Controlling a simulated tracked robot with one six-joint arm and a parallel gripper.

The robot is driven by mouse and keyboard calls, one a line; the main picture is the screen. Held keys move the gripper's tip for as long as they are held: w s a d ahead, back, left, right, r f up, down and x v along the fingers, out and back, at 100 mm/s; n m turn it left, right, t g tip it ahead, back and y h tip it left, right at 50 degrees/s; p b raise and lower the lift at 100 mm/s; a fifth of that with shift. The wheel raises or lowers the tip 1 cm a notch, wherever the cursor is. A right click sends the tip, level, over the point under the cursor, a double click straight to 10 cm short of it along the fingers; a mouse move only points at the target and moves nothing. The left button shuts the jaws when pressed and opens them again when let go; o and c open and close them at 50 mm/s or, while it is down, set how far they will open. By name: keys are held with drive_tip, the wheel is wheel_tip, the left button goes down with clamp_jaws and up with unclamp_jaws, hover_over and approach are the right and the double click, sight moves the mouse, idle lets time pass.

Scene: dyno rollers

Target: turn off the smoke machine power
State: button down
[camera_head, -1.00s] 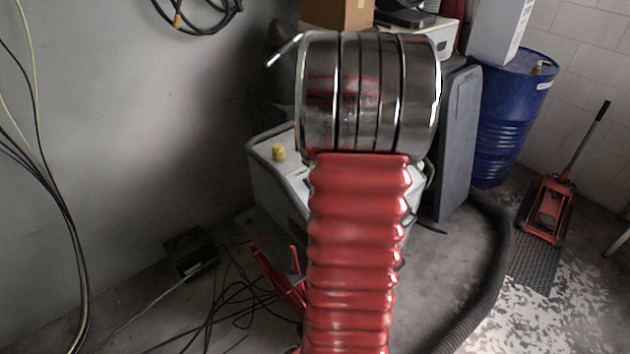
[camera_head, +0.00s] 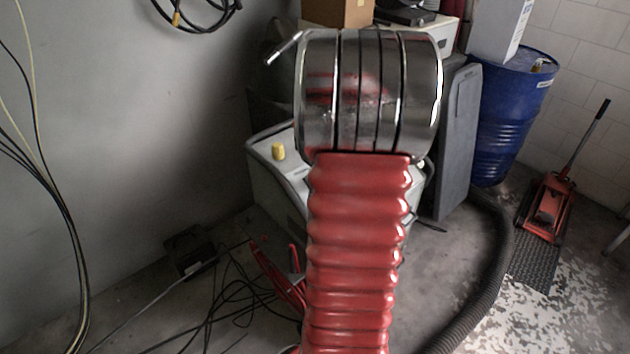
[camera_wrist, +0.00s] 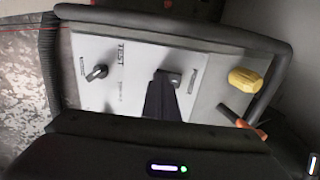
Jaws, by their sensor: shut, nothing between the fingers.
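The smoke machine appears to be the grey-and-white machine (camera_head: 277,172) behind my arm in the head view, with a yellow knob (camera_head: 278,151) on top. The wrist view shows its light control panel (camera_wrist: 125,105) in a dark frame. A black knob with a pale pointer (camera_wrist: 97,73) sits at left beside the word TEST, and the yellow knob (camera_wrist: 245,79) at right. My gripper (camera_wrist: 166,76) is shut and empty over the middle of the panel. Its dark fingers cover part of the panel, and I cannot tell whether they touch it. No power switch is clearly identifiable.
An orange-tipped dark rod (camera_wrist: 241,123) lies right of the fingers. A blue drum (camera_head: 512,115), a red floor jack (camera_head: 550,205) and a thick black hose (camera_head: 490,290) are at right. Loose cables (camera_head: 225,305) lie on the floor at left.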

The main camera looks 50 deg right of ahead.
drive_tip(key=shift+s+a+r, duration=0.1)
drive_tip(key=shift+s+r, duration=0.15)
drive_tip(key=shift+r, duration=0.2)
drive_tip(key=s+a+r, duration=0.1)
drive_tip(key=s+r, duration=0.6)
drive_tip(key=r, duration=0.3)
drive_tip(key=shift+s+a+r, duration=0.15)
drive_tip(key=shift+s+a, duration=0.2)
drive_tip(key=w+a+r+n, duration=0.25)
drive_tip(key=a+n, duration=0.25)
drive_tip(key=a, duration=0.6)
drive_tip(key=w+a+r+n, duration=0.1)
drive_tip(key=w+a+n, duration=0.35)
drive_tip(key=a, duration=0.65)
drive_tip(key=s+a+n+t, duration=0.1)
drive_tip(key=s+a+n, duration=0.2)
drive_tip(key=a, duration=0.6)
drive_tip(key=s+a+n, duration=0.3)
drive_tip(key=a+n, duration=0.5)
drive_tip(key=a, duration=0.1)
drive_tip(key=shift+s+f+t+y, duration=0.15)
drive_tip(key=shift+s+t+y, duration=0.05)
drive_tip(key=shift+t+y, duration=0.2)
